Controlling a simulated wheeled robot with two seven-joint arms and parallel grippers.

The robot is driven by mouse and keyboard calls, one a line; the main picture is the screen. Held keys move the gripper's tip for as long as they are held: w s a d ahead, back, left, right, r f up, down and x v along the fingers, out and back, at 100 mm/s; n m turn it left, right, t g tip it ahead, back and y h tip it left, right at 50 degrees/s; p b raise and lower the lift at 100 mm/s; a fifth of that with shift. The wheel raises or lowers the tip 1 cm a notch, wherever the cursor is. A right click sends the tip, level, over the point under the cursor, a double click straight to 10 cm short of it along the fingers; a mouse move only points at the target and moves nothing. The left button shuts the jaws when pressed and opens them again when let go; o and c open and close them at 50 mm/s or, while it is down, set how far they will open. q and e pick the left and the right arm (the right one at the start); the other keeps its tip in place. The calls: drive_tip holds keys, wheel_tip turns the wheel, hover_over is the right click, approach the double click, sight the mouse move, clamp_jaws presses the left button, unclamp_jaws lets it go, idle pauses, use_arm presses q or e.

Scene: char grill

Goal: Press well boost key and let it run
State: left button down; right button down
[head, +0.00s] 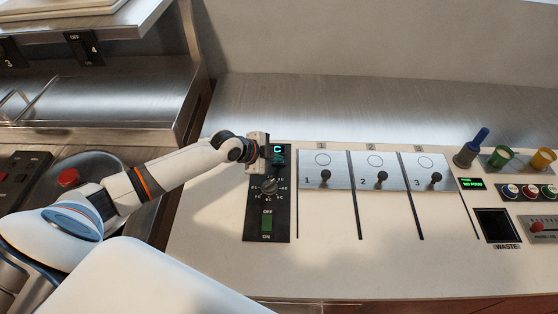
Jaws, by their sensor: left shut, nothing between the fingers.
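A black control panel (253,222) stands on the white counter. A dark green key-like part (279,160) sits just under the display. I cannot read any label that says well boost. My left gripper (265,151) is shut and empty at the panel's upper left edge, beside the display. It hides that corner, and I cannot tell whether it touches anything. My right gripper is not in view.
Right of the panel are three numbered metal plates with black knobs (325,177). The front counter is clear.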

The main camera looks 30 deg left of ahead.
sight(275, 164)
use_arm(q)
drive_tip(key=shift+r, duration=0.55)
drive_tip(key=shift+p, duration=0.3)
wheel_tip(275, 164, up, 5)
drive_tip(key=p, duration=0.4)
drive_tip(key=shift+r, duration=0.1)
idle(0.4)
